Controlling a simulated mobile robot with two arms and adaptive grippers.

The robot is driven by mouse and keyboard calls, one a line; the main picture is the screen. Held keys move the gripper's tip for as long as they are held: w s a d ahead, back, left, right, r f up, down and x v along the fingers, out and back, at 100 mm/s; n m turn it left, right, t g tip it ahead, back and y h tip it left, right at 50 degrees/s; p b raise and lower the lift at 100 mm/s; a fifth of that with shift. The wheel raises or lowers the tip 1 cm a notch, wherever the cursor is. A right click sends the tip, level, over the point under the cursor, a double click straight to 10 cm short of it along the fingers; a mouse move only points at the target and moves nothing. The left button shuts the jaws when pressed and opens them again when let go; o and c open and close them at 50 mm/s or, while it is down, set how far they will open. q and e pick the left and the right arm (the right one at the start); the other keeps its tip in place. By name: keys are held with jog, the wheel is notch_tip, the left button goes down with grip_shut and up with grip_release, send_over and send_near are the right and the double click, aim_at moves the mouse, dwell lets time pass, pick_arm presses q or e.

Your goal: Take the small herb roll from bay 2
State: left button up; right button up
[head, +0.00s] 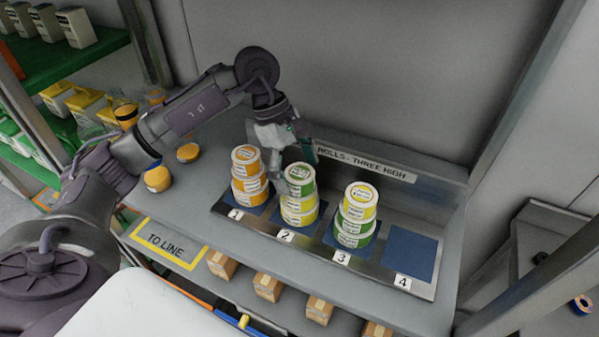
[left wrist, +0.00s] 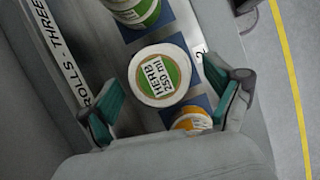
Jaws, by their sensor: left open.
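The herb roll (head: 299,173), white with a green label, tops the stack in bay 2, above yellow-labelled rolls (head: 299,208). In the left wrist view the herb roll (left wrist: 160,75) reads "HERB 250 ml" and shows from above, between my fingers. My left gripper (head: 300,150) is open and empty, just behind and above that stack in the head view. Its two teal-padded fingers (left wrist: 167,73) lie on either side of the roll in the left wrist view. Whether they touch it cannot be told. My right gripper is not in view.
Bay 1 holds an orange stack (head: 247,172), close on the left. Bay 3 holds a yellow-topped stack (head: 359,200) with green below. Bay 4 (head: 408,252) is empty. A label rail (head: 375,168) stands behind. A "TO LINE" area (head: 167,242) lies front left.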

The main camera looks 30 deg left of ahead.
pick_arm(q)
jog(key=shift+d+f, duration=0.15)
jog(key=shift+f, duration=0.25)
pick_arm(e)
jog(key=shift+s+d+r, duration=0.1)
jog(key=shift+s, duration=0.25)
pick_arm(q)
jog(key=shift+c, duration=0.3)
jog(key=c, duration=1.3)
jog(key=shift+o, duration=0.2)
